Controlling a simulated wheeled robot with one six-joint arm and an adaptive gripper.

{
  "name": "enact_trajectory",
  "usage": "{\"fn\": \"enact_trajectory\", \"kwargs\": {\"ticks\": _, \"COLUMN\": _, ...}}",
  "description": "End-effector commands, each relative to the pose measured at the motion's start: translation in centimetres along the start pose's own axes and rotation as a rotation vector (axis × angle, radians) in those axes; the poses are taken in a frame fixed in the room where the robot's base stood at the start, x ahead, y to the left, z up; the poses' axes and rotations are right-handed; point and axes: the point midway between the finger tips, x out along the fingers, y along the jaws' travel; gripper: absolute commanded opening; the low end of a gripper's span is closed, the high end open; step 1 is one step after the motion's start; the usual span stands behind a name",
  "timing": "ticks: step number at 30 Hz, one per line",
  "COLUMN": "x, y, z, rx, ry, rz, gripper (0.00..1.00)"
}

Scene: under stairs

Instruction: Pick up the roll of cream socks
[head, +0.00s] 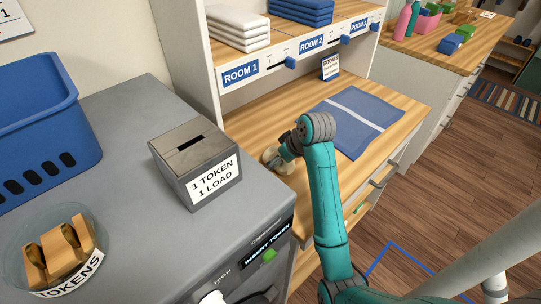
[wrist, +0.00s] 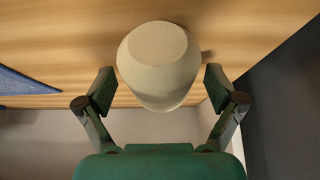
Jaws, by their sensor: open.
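The roll of cream socks (wrist: 158,62) is a rounded, pale bundle on the wooden counter in the wrist view. My gripper (wrist: 159,90) is open, with one finger on each side of the roll and a gap showing on both sides. In the head view my gripper (head: 279,157) is low over the left end of the wooden counter (head: 262,125), and the roll is hard to make out there behind the wrist and fingers.
A blue mat with a pale stripe (head: 345,135) lies right of my arm. A grey token box (head: 195,165) stands left on the grey machine top (head: 120,120), with a blue basket (head: 40,120) and token bowl (head: 88,235). A shelf with folded towels (head: 238,28) rises behind.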

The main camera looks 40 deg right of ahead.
Motion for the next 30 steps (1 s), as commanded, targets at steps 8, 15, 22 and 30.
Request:
{"fn": "enact_trajectory", "kwargs": {"ticks": 8, "x": 0.21, "y": 0.08, "z": 0.57, "rx": 0.000, "ry": 0.001, "rz": 0.001, "gripper": 0.93}}
{"fn": "enact_trajectory", "kwargs": {"ticks": 15, "x": 0.21, "y": 0.06, "z": 0.55, "rx": 0.000, "ry": 0.001, "rz": 0.000, "gripper": 0.48}}
{"fn": "enact_trajectory", "kwargs": {"ticks": 22, "x": 0.23, "y": 0.05, "z": 0.55, "rx": 0.000, "ry": 0.001, "rz": 0.000, "gripper": 0.29}}
{"fn": "enact_trajectory", "kwargs": {"ticks": 30, "x": -0.01, "y": 0.02, "z": 0.00, "rx": -0.001, "ry": 0.002, "rz": 0.000, "gripper": 0.28}}
